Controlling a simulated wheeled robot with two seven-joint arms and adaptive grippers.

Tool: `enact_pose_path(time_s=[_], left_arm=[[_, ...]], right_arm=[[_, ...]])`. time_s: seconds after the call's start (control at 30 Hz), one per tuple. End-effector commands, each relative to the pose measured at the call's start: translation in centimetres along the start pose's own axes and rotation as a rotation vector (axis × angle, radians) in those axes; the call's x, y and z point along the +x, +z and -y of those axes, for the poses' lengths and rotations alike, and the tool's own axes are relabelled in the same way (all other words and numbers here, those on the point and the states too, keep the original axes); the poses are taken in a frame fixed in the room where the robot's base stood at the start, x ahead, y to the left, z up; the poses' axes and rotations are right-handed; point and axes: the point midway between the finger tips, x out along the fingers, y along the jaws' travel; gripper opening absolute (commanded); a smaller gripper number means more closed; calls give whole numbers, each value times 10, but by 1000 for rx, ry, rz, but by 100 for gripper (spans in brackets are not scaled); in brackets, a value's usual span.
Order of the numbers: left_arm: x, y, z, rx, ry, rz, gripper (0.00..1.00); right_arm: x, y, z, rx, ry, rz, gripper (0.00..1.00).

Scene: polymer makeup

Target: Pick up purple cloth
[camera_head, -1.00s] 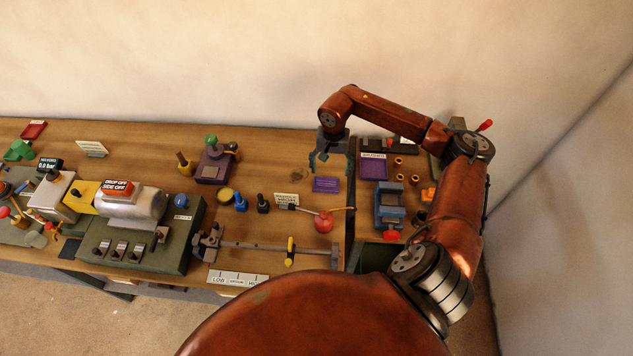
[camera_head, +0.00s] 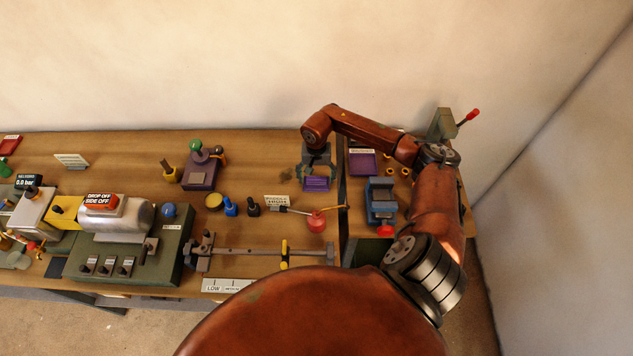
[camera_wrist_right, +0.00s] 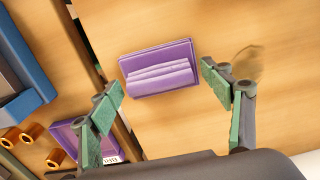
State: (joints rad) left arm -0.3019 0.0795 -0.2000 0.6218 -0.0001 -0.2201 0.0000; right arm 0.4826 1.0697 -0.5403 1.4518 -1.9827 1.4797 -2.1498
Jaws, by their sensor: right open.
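The purple cloth (camera_head: 317,184) lies folded on the wooden table, left of the dark gap between the table sections. In the right wrist view the cloth (camera_wrist_right: 160,70) shows raised folds and lies just beyond and between the fingertips. My right gripper (camera_head: 317,174) is above the cloth, pointing down, and covers part of it in the head view. In the right wrist view my right gripper (camera_wrist_right: 163,86) has its green-padded fingers spread wide with nothing between them. I cannot tell its exact height. My left gripper is not in view.
A purple tray (camera_head: 364,157) and a blue vise (camera_head: 381,203) stand right of the gap. A red oil can (camera_head: 317,222) and a sign (camera_head: 277,201) stand in front of the cloth. A purple-based device (camera_head: 200,174) stands to the left. Bare table lies between it and the cloth.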

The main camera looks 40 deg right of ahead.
Motion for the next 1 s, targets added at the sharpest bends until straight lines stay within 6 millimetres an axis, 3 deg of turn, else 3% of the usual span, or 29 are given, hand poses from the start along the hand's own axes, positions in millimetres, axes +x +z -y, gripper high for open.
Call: enact_pose_path(time_s=[0.17, 0.8, 1.0], left_arm=[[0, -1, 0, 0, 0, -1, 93], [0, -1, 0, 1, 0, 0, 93], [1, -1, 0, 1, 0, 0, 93]], right_arm=[[0, 0, -1, 1, 0, 0, 72], [0, 0, -1, 2, 0, 1, 28], [0, 0, -1, 2, 0, 0, 28]])
